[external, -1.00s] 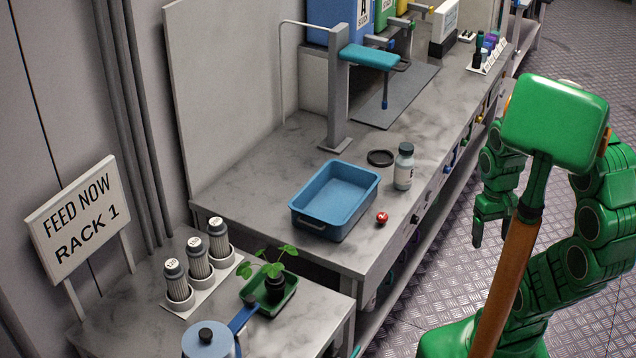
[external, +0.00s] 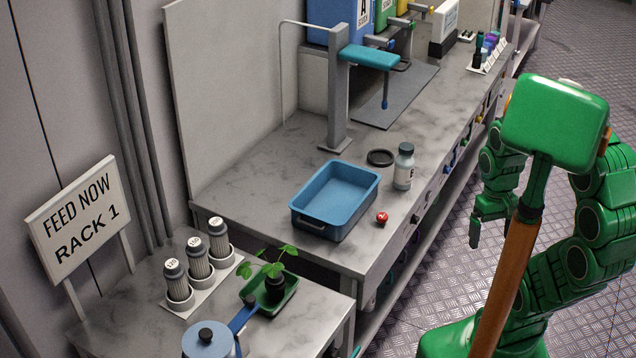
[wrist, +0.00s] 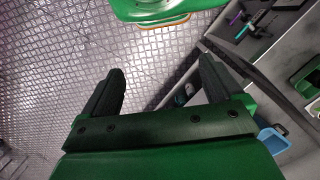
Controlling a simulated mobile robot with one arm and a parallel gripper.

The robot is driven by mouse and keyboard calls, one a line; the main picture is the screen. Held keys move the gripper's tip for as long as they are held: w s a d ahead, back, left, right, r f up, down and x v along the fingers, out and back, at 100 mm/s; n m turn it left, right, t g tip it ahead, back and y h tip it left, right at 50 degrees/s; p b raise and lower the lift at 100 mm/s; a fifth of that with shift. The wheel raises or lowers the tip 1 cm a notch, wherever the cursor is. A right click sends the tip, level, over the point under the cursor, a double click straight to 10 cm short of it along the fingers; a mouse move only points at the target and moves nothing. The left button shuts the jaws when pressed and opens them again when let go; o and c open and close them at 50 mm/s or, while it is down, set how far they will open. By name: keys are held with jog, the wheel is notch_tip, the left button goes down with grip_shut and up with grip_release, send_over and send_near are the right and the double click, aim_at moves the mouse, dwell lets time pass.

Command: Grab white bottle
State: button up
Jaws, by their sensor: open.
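The white bottle (external: 404,168) with a grey cap stands upright on the marble counter, right of the blue tray. My gripper (external: 474,232) hangs over the floor beside the counter, to the right of the bottle and apart from it. In the wrist view my gripper (wrist: 155,85) shows its two dark fingers spread wide with nothing between them. The bottle cannot be made out in the wrist view.
The blue tray (external: 312,224), a black ring (external: 381,157) and a red knob (external: 382,218) are near the bottle. A grey stand (external: 338,100) rises behind them.

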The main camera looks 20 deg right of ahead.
jog(key=shift+r, duration=0.1)
notch_tip(320, 180, up, 5)
jog(key=w+a+r+n+y, duration=0.4)
jog(key=w+a+n, duration=0.25)
jog(key=w, duration=0.55)
jog(key=w+d+r+n+t+y, duration=0.15)
jog(key=w+n+y, duration=0.55)
jog(key=w, duration=1.8)
jog(key=w+d+f+n+t+y, duration=0.25)
jog(key=w+d+f, duration=0.35)
jog(key=w+d, duration=0.55)
send_near(393, 172)
jog(key=shift+t, duration=0.3)
jog(key=shift+w+f+x, duration=0.15)
jog(key=shift+x, duration=1.65)
jog(key=shift+w+f+x, duration=0.15)
jog(key=shift+x, duration=1.7)
jog(key=shift+d, duration=0.25)
jog(key=c, duration=1.3)
